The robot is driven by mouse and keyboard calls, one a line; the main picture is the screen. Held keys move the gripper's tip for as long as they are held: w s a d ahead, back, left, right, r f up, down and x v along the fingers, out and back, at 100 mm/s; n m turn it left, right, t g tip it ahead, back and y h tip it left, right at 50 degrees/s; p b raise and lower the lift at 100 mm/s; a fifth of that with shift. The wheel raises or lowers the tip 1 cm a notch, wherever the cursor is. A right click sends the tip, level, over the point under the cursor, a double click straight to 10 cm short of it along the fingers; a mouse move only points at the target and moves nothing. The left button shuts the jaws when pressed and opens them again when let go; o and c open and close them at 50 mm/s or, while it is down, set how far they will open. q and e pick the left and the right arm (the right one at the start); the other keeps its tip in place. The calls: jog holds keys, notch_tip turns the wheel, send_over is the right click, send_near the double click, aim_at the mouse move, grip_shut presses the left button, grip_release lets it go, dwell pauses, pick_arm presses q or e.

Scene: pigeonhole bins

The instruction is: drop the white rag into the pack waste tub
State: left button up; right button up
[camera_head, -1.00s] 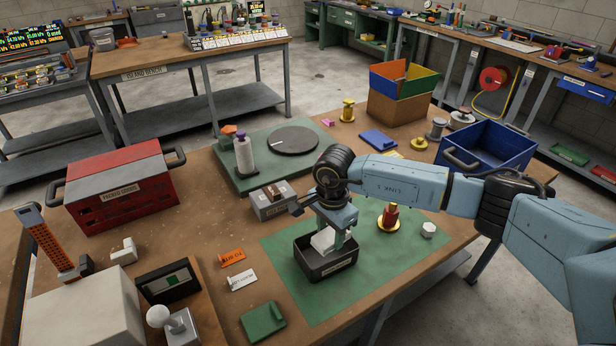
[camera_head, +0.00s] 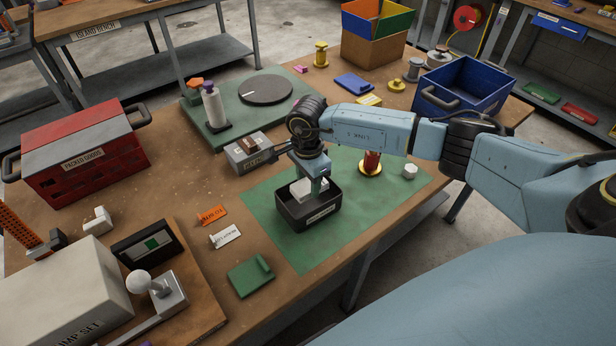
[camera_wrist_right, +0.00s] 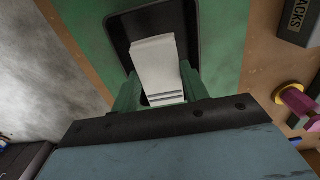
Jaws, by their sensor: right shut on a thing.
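The white rag (camera_head: 306,191) is a folded pale block, held at the mouth of the black tub (camera_head: 308,221), which has a label on its front too small to read. My right gripper (camera_head: 315,184) points down over the tub and is shut on the rag. In the right wrist view the rag (camera_wrist_right: 156,62) sits between the green fingers of my right gripper (camera_wrist_right: 160,88), with the dark tub (camera_wrist_right: 122,40) around it. Whether the rag touches the tub floor is hidden. My left gripper is not in view.
The tub stands on a green mat (camera_head: 270,210). A grey box (camera_head: 247,152) is behind it, and a red and gold spindle (camera_head: 371,163) is to its right. Orange (camera_head: 212,215) and white (camera_head: 226,237) tags and a green block (camera_head: 250,276) lie to its left.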

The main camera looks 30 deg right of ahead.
jog(key=shift+f, duration=0.4)
jog(key=o, duration=1.3)
jog(key=shift+r, duration=0.15)
jog(key=shift+r+p, duration=0.8)
jog(key=shift+r, duration=0.6)
